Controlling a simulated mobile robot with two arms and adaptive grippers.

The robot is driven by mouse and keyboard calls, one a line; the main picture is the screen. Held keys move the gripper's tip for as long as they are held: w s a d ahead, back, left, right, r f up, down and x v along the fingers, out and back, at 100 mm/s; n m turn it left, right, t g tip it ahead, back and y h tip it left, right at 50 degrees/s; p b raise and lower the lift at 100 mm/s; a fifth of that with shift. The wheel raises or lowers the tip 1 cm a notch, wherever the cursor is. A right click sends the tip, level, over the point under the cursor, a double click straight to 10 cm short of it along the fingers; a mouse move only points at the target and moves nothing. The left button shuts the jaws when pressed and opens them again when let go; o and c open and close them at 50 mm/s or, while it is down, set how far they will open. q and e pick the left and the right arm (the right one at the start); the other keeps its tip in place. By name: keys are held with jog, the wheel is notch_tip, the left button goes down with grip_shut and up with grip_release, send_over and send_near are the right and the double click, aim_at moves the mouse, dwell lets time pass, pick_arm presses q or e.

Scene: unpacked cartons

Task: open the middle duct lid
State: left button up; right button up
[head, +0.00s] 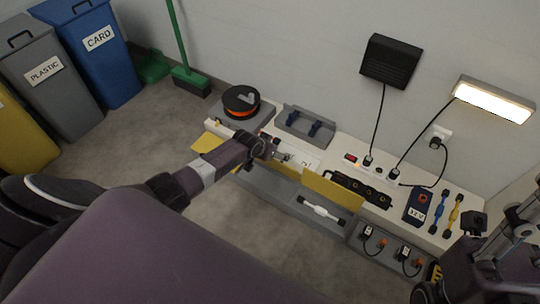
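A long grey duct (277,192) runs along the front of the white bench. Yellow lids show along it: a left one (210,146) partly behind my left arm, a narrow yellow strip in the middle (285,171), and a right one (333,191) that stands raised with its face showing. How far the middle lid is open I cannot tell. My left gripper (283,156) is over the bench edge just behind the middle strip; its fingers are small and partly hidden, so contact is unclear. My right gripper (496,232) is at the right edge, away from the lids; its fingers look apart.
A white-ended tool (322,211) lies in the duct's right part. Cables hang from the wall behind. Floor in front is clear.

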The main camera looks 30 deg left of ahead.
pick_arm(q)
jog(key=shift+w+d+r, duration=0.1)
jog(key=shift+w+d, duration=0.1)
jog(key=shift+w, duration=0.3)
jog(key=shift+w+d, duration=0.2)
jog(key=shift+w, duration=0.25)
jog(key=o, duration=1.4)
jog(key=shift+a, duration=0.15)
jog(key=shift+s, duration=0.15)
jog(key=shift+v, duration=5.85)
